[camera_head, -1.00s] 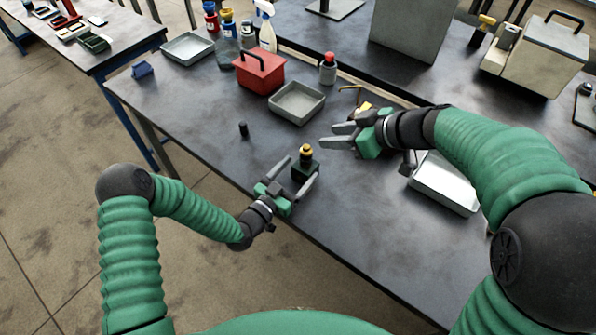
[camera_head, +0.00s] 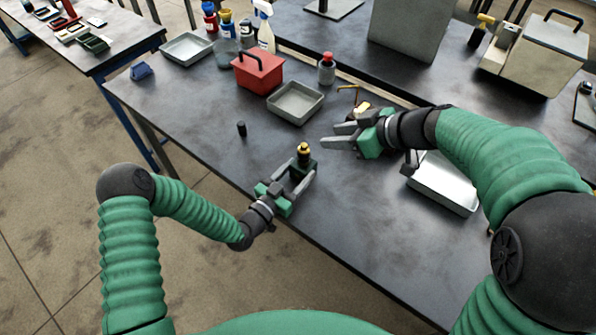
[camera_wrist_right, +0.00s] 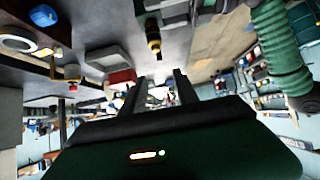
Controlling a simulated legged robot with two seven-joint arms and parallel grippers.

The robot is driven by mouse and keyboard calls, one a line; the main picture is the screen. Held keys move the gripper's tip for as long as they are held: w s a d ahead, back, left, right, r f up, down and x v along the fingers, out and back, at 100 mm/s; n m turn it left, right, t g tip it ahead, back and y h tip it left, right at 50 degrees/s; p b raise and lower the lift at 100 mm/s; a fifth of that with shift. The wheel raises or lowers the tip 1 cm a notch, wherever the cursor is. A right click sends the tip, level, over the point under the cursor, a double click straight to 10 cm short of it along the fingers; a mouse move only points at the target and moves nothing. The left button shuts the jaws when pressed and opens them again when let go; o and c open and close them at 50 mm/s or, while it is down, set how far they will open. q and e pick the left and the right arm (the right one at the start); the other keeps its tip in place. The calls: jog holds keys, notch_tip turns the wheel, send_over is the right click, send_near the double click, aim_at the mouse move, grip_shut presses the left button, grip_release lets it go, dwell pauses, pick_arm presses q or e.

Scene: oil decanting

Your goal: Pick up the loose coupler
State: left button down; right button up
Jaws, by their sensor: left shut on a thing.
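A small black cylinder (camera_head: 241,128) stands alone on the dark table, left of both grippers; it may be the loose coupler, but it is too small to tell. A dark green block (camera_head: 309,164) near the front edge carries an upright black and brass fitting (camera_head: 304,149). My left gripper (camera_head: 297,168) is shut on the block, a finger on either side, partly hiding it. My right gripper (camera_head: 331,136) is open and empty, just right of the fitting. In the right wrist view its fingers are apart, and the brass fitting (camera_wrist_right: 153,42) shows beyond them.
A grey tray (camera_head: 317,98) and a red box (camera_head: 277,80) stand behind the grippers, with a red-capped bottle (camera_head: 327,70) beside them. A silver tray (camera_head: 462,207) lies under my right arm. The table around the black cylinder is clear.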

aim_at(304, 153)
jog(key=shift+o, duration=0.3)
jog(key=shift+d, duration=0.25)
jog(key=shift+o, duration=1.3)
jog(key=shift+a, duration=0.15)
jog(key=shift+o, duration=0.6)
jog(key=w+a+f+g+h, duration=0.1)
jog(key=a+f+g+h, duration=0.1)
jog(key=a+g, duration=0.2)
jog(key=shift+w+a+m, duration=0.15)
jog(key=shift+a+m, duration=0.15)
jog(key=shift+a, duration=0.8)
jog(key=w+m+h, duration=0.2)
jog(key=h, duration=0.1)
jog(key=w+a+m+h, duration=0.1)
jog(key=h, duration=0.1)
jog(key=shift+w+f+g, duration=0.1)
jog(key=shift+f+g, duration=0.2)
jog(key=shift+w+d+f+m, duration=0.1)
jog(key=shift+w+f+m, duration=0.05)
jog(key=shift+f+m, duration=0.15)
jog(key=f, duration=0.3)
jog(key=w+f, duration=0.1)
jog(key=f, duration=0.7)
jog(key=shift+w+a+f, duration=0.1)
jog(key=shift+w+a, duration=0.15)
